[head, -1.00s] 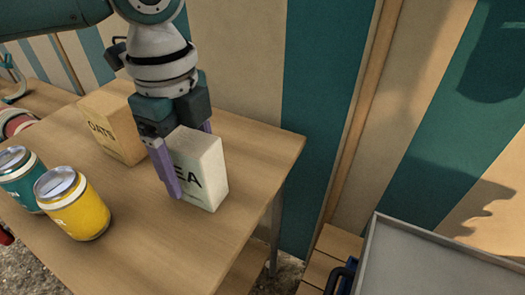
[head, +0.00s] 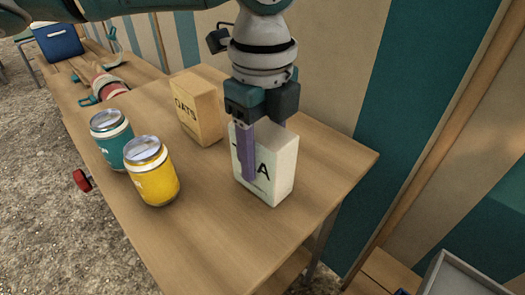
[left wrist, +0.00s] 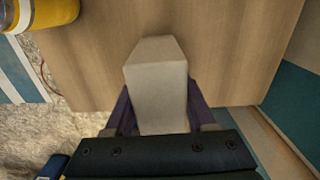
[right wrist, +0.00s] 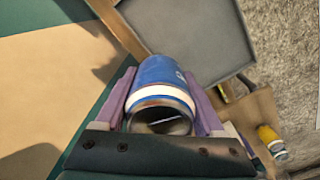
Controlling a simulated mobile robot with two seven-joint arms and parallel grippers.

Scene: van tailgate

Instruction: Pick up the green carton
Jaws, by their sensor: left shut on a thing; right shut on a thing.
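An off-white carton with dark letters, partly covered (head: 277,180), stands near the right part of the table in the head view. My left gripper (head: 262,160) points down and is shut on this carton, one finger across its lettered face. The carton's pale top also shows between the fingers in the left wrist view (left wrist: 158,85). No carton in view looks plainly green. My right gripper (right wrist: 165,100) is shut on a blue can with a white band (right wrist: 160,80), seen only in the right wrist view.
A tan OATS carton (head: 196,110) stands behind and left on the wooden table (head: 215,245). A yellow can (head: 152,175) and a teal can (head: 111,140) stand at its left. A grey tray (head: 460,280) is at the lower right. The table's front is clear.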

